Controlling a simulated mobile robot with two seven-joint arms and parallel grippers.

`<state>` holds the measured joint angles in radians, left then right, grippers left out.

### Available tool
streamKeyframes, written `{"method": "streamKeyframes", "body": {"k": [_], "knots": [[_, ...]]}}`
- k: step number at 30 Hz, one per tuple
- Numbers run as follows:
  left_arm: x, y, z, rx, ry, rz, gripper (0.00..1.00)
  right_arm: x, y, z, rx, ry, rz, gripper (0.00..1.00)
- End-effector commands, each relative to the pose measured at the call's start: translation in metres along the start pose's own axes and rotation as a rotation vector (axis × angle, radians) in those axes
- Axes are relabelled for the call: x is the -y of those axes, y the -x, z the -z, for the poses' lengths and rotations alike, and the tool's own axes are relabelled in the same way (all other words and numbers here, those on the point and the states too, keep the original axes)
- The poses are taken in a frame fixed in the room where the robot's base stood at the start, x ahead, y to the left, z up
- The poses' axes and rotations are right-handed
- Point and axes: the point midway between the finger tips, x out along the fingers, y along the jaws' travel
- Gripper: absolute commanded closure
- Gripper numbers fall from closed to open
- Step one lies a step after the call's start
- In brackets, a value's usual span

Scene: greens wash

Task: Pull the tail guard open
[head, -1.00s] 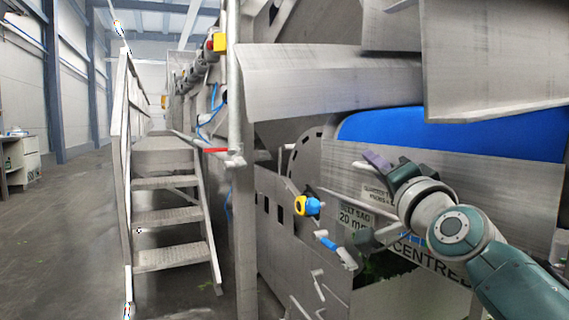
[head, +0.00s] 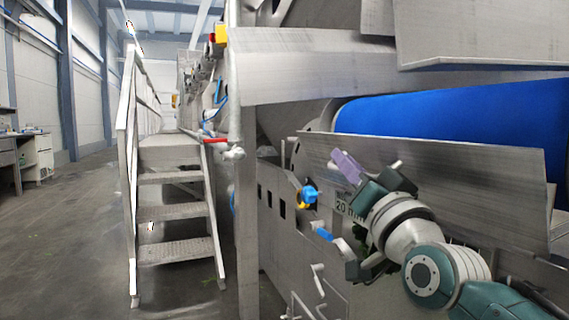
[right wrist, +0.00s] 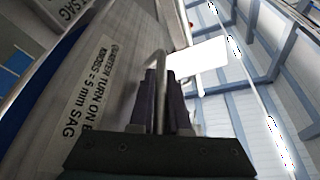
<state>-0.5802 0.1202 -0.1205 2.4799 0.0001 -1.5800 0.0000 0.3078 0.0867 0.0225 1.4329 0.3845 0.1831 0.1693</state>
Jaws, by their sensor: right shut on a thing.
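The tail guard (head: 465,178) is a grey metal panel in front of the blue belt (head: 460,115), tilted outward with its top edge away from the belt. My right gripper (head: 350,168) is at the guard's left part, its purple fingers against the outer face. In the right wrist view, the two dark fingers (right wrist: 161,103) are shut around a thin bent metal handle (right wrist: 160,66). The guard's face (right wrist: 105,60) with its printed label lies left of them there. The wrist and forearm hide the guard's lower part in the head view. My left gripper is not in view.
A yellow-and-blue knob (head: 309,194) and a blue-handled lever (head: 324,233) sit left of my right wrist. A metal sheet (head: 480,35) overhangs the belt. Steps with a railing (head: 178,218) stand left, with open floor (head: 70,230) beyond.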

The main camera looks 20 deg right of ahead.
Motion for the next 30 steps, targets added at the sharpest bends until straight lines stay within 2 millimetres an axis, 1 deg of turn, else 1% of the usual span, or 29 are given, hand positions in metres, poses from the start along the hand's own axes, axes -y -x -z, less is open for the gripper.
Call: {"method": "streamKeyframes", "body": {"k": [1,8,18,23,30], "knots": [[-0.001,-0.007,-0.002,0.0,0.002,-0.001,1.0,-0.002,0.004,-0.009,0.005,0.043,0.016,1.0],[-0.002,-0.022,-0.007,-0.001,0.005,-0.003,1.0,0.0,0.011,-0.027,0.007,0.247,0.098,1.0],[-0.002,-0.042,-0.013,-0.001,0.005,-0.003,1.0,-0.004,0.021,-0.053,0.009,0.544,0.218,1.0],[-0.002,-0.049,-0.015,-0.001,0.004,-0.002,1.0,-0.008,0.026,-0.065,0.01,0.543,0.217,1.0],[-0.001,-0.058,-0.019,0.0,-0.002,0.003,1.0,-0.015,0.03,-0.075,0.01,0.686,0.276,1.0]]}}
